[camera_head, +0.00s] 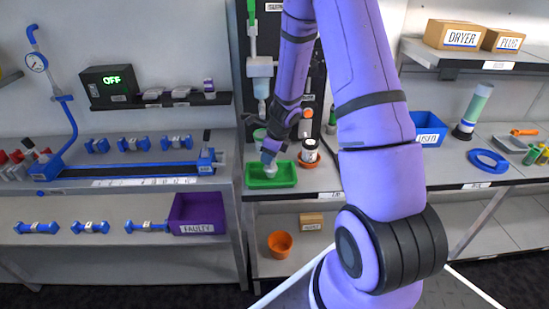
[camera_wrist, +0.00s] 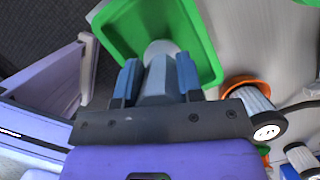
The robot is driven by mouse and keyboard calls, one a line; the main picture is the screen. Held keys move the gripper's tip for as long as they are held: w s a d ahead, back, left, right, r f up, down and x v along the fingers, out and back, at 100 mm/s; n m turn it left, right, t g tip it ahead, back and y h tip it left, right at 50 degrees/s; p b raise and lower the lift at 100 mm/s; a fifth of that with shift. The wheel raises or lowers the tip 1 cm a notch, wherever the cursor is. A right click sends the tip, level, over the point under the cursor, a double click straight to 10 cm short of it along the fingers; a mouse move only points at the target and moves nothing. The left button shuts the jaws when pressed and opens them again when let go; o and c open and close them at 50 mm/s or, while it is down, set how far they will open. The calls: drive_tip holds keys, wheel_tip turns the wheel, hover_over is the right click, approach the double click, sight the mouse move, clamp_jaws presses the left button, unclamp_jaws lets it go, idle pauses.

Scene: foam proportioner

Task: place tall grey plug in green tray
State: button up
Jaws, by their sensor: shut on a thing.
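My gripper (camera_head: 271,152) is over the green tray (camera_head: 258,184) on the middle bench. In the wrist view its two blue fingers (camera_wrist: 157,80) are shut on the tall grey plug (camera_wrist: 155,72). The plug points away from the gripper, and its pale wider end (camera_wrist: 160,47) lies within the outline of the green tray (camera_wrist: 209,66). In the head view the pale end of the plug (camera_head: 270,171) shows low at the tray's opening. I cannot tell whether it touches the tray floor. The fingers hide part of the plug.
A white-and-black jar in an orange dish (camera_head: 303,162) stands close on the tray's right. A dispenser (camera_head: 260,68) hangs behind the tray. A purple bin (camera_head: 197,212) is on the lower left shelf. A blue bin (camera_head: 430,129) stands farther right, beyond my arm.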

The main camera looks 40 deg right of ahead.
drive_tip(key=shift+f, duration=0.25)
drive_tip(key=o, duration=1)
drive_tip(key=shift+f, duration=0.15)
drive_tip(key=shift+c, duration=0.2)
